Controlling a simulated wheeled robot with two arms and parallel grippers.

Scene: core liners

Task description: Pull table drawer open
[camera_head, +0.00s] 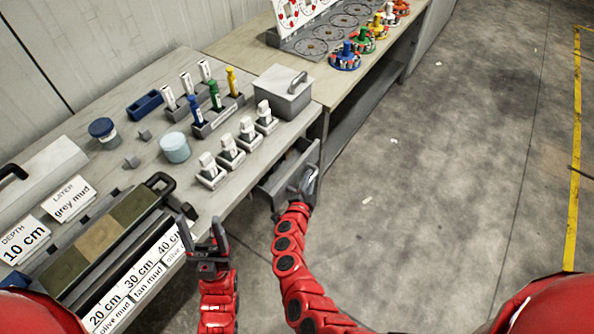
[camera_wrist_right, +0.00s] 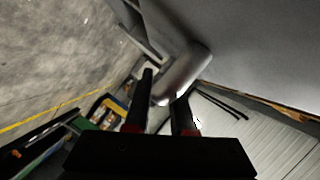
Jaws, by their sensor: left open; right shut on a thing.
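The grey table drawer (camera_head: 270,186) is at the right end of the near table (camera_head: 245,170) and stands partly out from under the tabletop. My right gripper (camera_head: 305,183) is at the drawer's front and shut on its handle; the gripper covers most of the handle in the head view. In the right wrist view the light metal drawer handle (camera_wrist_right: 186,72) lies between the two dark fingers (camera_wrist_right: 163,98), with the grey drawer front (camera_wrist_right: 260,60) beside it. My left gripper (camera_head: 205,243) is open and empty, near the table's front edge, beside the labelled core tray (camera_head: 110,235).
The tabletop holds a grey lidded box (camera_head: 283,92), a rack of coloured tools (camera_head: 217,118), several white-topped holders (camera_head: 229,152) and a pale blue jar (camera_head: 175,147). A second table (camera_head: 235,45) stands behind.

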